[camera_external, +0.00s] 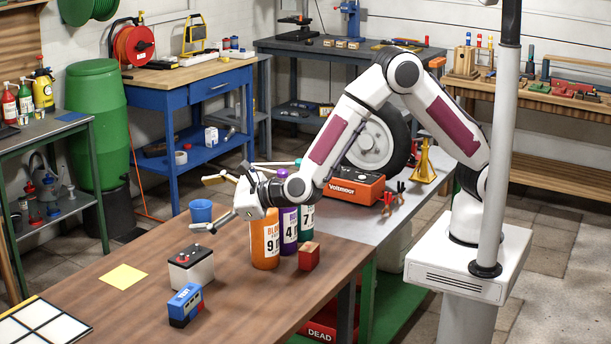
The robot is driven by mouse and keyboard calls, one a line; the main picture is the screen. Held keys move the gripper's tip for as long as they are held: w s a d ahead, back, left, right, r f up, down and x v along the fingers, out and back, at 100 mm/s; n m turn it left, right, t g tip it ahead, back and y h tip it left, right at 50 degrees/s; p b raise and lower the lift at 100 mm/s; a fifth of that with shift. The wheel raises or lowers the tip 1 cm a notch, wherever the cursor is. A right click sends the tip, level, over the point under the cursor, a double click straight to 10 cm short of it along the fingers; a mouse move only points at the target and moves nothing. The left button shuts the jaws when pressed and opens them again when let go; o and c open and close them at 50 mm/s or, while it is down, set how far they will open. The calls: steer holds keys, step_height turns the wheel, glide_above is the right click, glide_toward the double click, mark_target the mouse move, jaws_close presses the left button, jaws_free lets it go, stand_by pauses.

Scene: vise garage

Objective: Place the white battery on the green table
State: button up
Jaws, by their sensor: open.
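The white battery (191,272), a boxy case with a dark top and red terminals, stands upright on the brown table (235,310). My gripper (217,200) is open and empty, above and slightly right of the battery, apart from it. Its two fingers are spread, pointing left. No table has a plainly green top in view. A grey-topped table with green legs (92,150) stands at the left. Another grey-topped table (350,222) with a green lower shelf (385,300) adjoins the brown table on the right.
A blue and red box (186,305) sits just in front of the battery. A yellow note (123,277) and white-tiled panel (40,325) lie left. A blue cup (201,211), orange bottle (265,245), purple bottle (289,230) and red block (309,257) stand near my gripper. An orange charger (352,190) occupies the right grey table.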

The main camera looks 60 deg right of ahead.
steer(key=s+d+r+n+g+y, duration=0.1)
steer(key=s+d+r+n+g, duration=0.15)
steer(key=d+r+n, duration=0.6)
steer(key=s+d+r+n+g+y, duration=0.15)
steer(key=s+d+r+n, duration=0.35)
steer(key=d, duration=0.6)
steer(key=s+d+f+n+g+h, duration=0.1)
steer(key=s+d+n, duration=0.5)
steer(key=s+d, duration=0.6)
steer(key=s+d+f+n+g+h, duration=0.2)
steer(key=s+d+n+h, duration=0.3)
steer(key=s+d, duration=0.7)
steer(key=shift+s+d+f+n+g, duration=0.15)
steer(key=shift+s+f+n+g, duration=0.15)
steer(key=shift+s+n+g, duration=0.75)
steer(key=shift+o, duration=0.4)
